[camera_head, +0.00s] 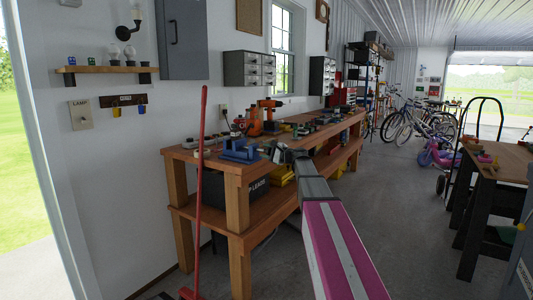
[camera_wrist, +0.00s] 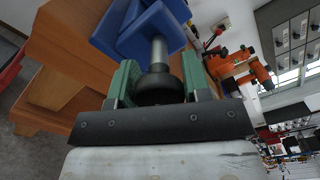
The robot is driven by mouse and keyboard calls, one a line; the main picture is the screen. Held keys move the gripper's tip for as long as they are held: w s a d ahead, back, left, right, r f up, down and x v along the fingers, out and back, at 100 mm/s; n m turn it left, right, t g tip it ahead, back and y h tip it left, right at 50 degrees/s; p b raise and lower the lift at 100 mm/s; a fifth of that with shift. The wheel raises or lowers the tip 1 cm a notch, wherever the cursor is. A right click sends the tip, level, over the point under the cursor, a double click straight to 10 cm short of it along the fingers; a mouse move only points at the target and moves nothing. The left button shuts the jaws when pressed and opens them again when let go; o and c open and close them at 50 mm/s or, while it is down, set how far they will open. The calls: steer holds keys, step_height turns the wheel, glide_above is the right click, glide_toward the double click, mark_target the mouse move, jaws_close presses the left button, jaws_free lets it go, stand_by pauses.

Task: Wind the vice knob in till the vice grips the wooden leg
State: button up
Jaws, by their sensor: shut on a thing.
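The blue vice (camera_head: 238,150) sits on the near end of the wooden workbench. In the wrist view the vice (camera_wrist: 145,30) is at the top, with a grey metal screw (camera_wrist: 158,54) coming out of it towards me. The black round vice knob (camera_wrist: 160,90) is on the near end of the screw. My gripper (camera_head: 268,150) reaches the vice from the right; in the wrist view its green fingers stand on both sides of the knob and are shut on it. I cannot make out the wooden leg or the gap between the vice jaws.
The workbench (camera_head: 236,172) holds an orange drill (camera_head: 268,106) and several other tools behind the vice. A red broom (camera_head: 199,190) stands upright against the bench's near end. Another table (camera_head: 505,165) is at the right. The floor between is clear.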

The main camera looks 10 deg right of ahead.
steer(key=o, duration=0.9)
steer(key=shift+s+d, duration=0.1)
steer(key=v, duration=1)
steer(key=shift+s+d, duration=0.15)
steer(key=shift+d, duration=0.1)
steer(key=s+a+f+n+g+h, duration=0.25)
steer(key=s+f, duration=0.25)
steer(key=f, duration=0.4)
steer(key=s+a+f+n+g+h, duration=0.25)
steer(key=s+f, duration=0.25)
steer(key=f, duration=0.4)
steer(key=s+a+f+n+g+h, duration=0.15)
steer(key=s+a+f, duration=0.25)
steer(key=f, duration=0.5)
steer(key=s+f+n+g+h, duration=0.1)
steer(key=s+f+n+h, duration=0.1)
steer(key=s+f, duration=0.2)
steer(key=s+d+f+n+g+h, duration=0.1)
steer(key=s+f+n+g+h, duration=0.1)
steer(key=s+f, duration=0.3)
steer(key=s+d+f+n+g+h, duration=0.1)
steer(key=s+f+n+g+h, duration=0.1)
steer(key=s+f, duration=0.3)
steer(key=shift+s+d+n+h, duration=0.1)
steer(key=shift+s+n+h, duration=0.25)
steer(key=shift+s, duration=0.6)
steer(key=shift+s+d+n+h, duration=0.15)
steer(key=shift+s+n, duration=0.25)
steer(key=shift+s, duration=0.5)
